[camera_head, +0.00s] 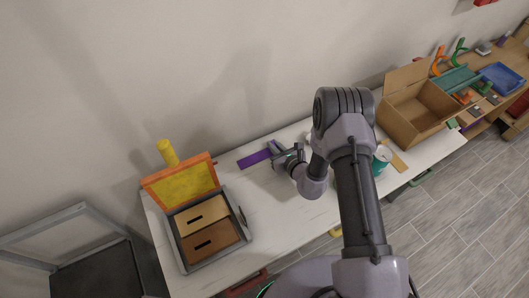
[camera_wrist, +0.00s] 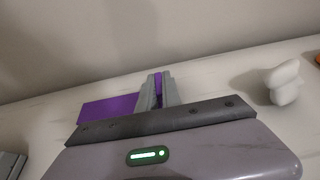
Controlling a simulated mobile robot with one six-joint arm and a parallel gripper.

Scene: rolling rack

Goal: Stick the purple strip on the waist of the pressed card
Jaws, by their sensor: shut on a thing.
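The purple strip (camera_head: 254,159) lies along the back of the white table, next to the wall. My gripper (camera_head: 291,157) is at its right end. In the wrist view my gripper (camera_wrist: 160,88) is shut with purple showing between its fingers, and the wide part of the strip (camera_wrist: 107,108) reaches out to the left. I cannot tell whether the strip touches the table. A grey box (camera_head: 186,251) at the left of the table holds a tan panel and a brown panel, each with a dark slot. I cannot make out for certain which piece is the pressed card.
An orange-framed yellow panel (camera_head: 185,185) stands up at the box's back, with a yellow cylinder (camera_head: 167,152) behind it. A white lumpy object (camera_wrist: 283,82) stands right of my gripper. A teal cup (camera_head: 381,160) and an open cardboard box (camera_head: 415,108) are farther right.

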